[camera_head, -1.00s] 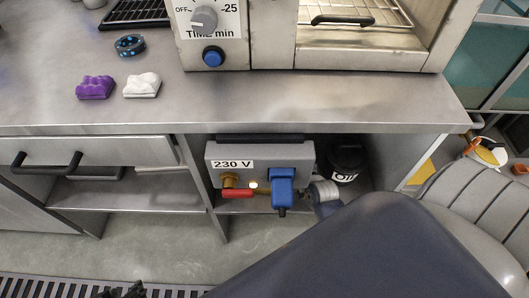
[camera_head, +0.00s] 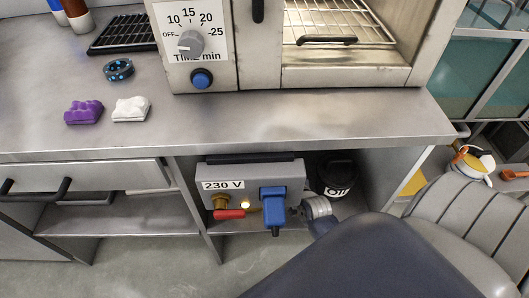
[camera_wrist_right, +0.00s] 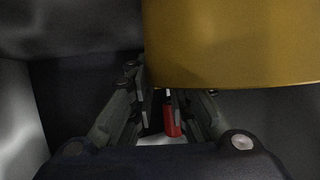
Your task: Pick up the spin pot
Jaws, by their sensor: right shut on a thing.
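I cannot say for sure which thing is the spin pot. My right gripper (camera_wrist_right: 168,110) is shut; a red handle (camera_wrist_right: 172,119) shows between its fingers in the right wrist view, below a large brass-coloured surface (camera_wrist_right: 235,45). In the head view my right arm reaches to the open shelf under the bench, and its fingers cannot be made out there. A grey box marked 230 V (camera_head: 235,172) sits there with a brass fitting (camera_head: 220,201), a red lever (camera_head: 230,214) and a blue part (camera_head: 272,208) at its front. My left gripper is not in view.
A black oil container (camera_head: 336,172) stands right of the box. On the bench (camera_head: 290,125) are a purple model (camera_head: 83,111), a white model (camera_head: 131,109), a dark blue ring (camera_head: 118,69) and an oven (camera_head: 350,75).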

